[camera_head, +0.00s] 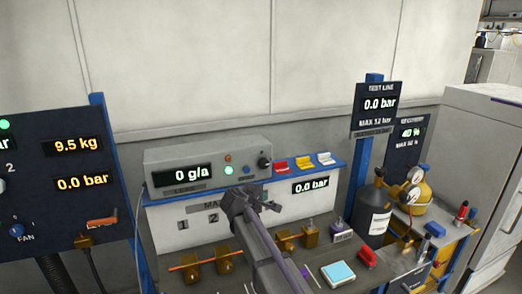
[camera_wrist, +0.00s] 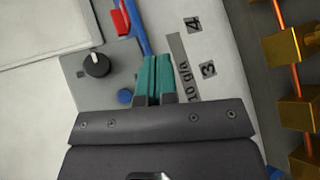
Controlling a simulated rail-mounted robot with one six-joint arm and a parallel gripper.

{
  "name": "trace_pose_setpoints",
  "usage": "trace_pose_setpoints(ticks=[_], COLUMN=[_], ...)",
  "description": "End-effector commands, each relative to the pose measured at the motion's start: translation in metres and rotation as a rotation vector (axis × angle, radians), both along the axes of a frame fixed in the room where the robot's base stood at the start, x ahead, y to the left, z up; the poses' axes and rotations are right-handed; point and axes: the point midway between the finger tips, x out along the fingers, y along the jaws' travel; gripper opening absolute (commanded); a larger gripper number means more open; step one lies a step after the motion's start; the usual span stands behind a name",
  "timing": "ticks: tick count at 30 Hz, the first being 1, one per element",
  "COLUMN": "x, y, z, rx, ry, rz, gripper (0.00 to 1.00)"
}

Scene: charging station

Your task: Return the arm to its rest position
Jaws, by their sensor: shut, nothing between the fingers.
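My gripper (camera_wrist: 157,60) shows in the wrist view with its two teal fingers together and nothing between them. The fingers point toward the grey control box (camera_wrist: 115,72), beside its blue button and black knob. In the head view my arm reaches up from the lower middle. My gripper (camera_head: 246,198) is in front of the white bench panel, below the grey control box (camera_head: 205,165) that reads 0 gla. Its fingertips are hard to make out there. I cannot tell from these views whether the fingers touch anything.
A dark panel (camera_head: 62,215) with readouts stands at the left. Red, yellow and white switches (camera_head: 303,163) sit on the blue shelf. Brass valves (camera_head: 228,262) and small items lie on the bench below. A dark cylinder (camera_head: 372,215) and yellow tank (camera_head: 412,195) stand at the right.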

Motion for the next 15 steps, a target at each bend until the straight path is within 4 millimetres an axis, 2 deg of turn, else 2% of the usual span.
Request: trace_pose_setpoints(ticks=[1,2,3,5,6,8,9,12,14,15], x=[-0.039,-0.061,-0.091,-0.140,-0.174,-0.225,-0.257,-0.321,-0.340,-0.341], y=[-0.025,-0.041,-0.063,-0.092,-0.110,-0.133,-0.146,-0.172,-0.188,-0.199], z=[-0.020,-0.033,-0.052,-0.077,-0.092,-0.111,-0.121,-0.136,-0.141,-0.143], rx=[0.141,0.232,0.353,0.523,0.627,0.768,0.852,1.012,1.069,1.079], ry=[0.049,0.085,0.135,0.217,0.274,0.360,0.414,0.519,0.530,0.515], rz=[-0.111,-0.192,-0.308,-0.486,-0.604,-0.774,-0.875,-1.049,-1.097,-1.119], gripper=[0.00,0.00,0.00,0.00,0.00,0.00,0.00,0.00,0.00,0.00])
